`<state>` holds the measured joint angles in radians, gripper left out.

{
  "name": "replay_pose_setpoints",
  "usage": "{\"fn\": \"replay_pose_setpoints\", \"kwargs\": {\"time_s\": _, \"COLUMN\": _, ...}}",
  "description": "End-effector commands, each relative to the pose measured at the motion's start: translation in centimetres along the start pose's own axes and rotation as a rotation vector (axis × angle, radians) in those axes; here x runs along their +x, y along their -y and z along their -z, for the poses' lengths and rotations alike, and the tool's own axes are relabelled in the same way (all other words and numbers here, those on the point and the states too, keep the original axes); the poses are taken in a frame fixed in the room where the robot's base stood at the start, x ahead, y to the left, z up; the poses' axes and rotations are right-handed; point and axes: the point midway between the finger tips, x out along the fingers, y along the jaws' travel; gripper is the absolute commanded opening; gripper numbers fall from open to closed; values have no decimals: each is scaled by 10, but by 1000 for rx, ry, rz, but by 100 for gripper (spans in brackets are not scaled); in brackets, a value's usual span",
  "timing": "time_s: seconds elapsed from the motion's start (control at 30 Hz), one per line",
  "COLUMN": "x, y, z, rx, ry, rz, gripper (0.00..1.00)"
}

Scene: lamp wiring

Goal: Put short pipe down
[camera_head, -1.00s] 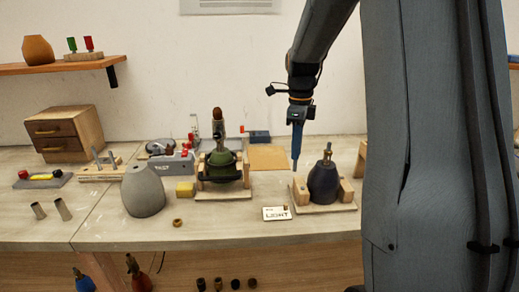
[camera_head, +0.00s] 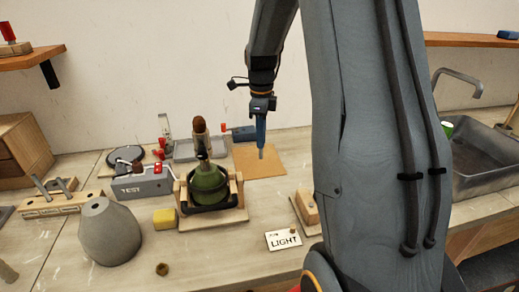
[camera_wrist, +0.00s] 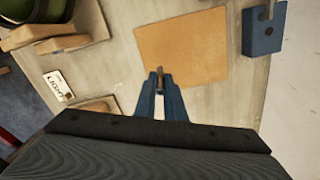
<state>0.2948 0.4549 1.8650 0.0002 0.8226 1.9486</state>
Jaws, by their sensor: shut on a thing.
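My gripper (camera_head: 261,145) points down over the tan mat (camera_head: 279,166) at the back of the bench. In the wrist view my gripper (camera_wrist: 160,97) is shut on the short pipe (camera_wrist: 160,74), a small grey-brown tube. The short pipe also shows as a small tip (camera_head: 262,155) below the fingers in the head view. The pipe appears just above or at the mat; I cannot tell if it touches. In the wrist view the tan mat (camera_wrist: 195,45) is bare apart from the pipe over its near left edge.
Left of the mat, a green lamp body (camera_head: 208,187) stands in a wooden cradle. A LIGHT card (camera_head: 283,241) and a wooden block (camera_head: 307,208) are nearer. A blue block (camera_wrist: 263,32) stands beside the mat. A sink (camera_head: 485,165) is at the right.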

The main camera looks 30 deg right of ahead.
Motion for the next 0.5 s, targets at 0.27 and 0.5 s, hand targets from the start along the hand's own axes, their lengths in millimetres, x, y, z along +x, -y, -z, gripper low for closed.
{"fn": "replay_pose_setpoints", "kwargs": {"time_s": 0.27, "x": 23, "y": -1, "z": 0, "rx": 0, "ry": -1, "rz": -2, "gripper": 0}}
{"fn": "replay_pose_setpoints", "kwargs": {"time_s": 0.5, "x": 50, "y": 0, "z": 0, "rx": 0, "ry": 0, "rz": -1, "gripper": 0}}
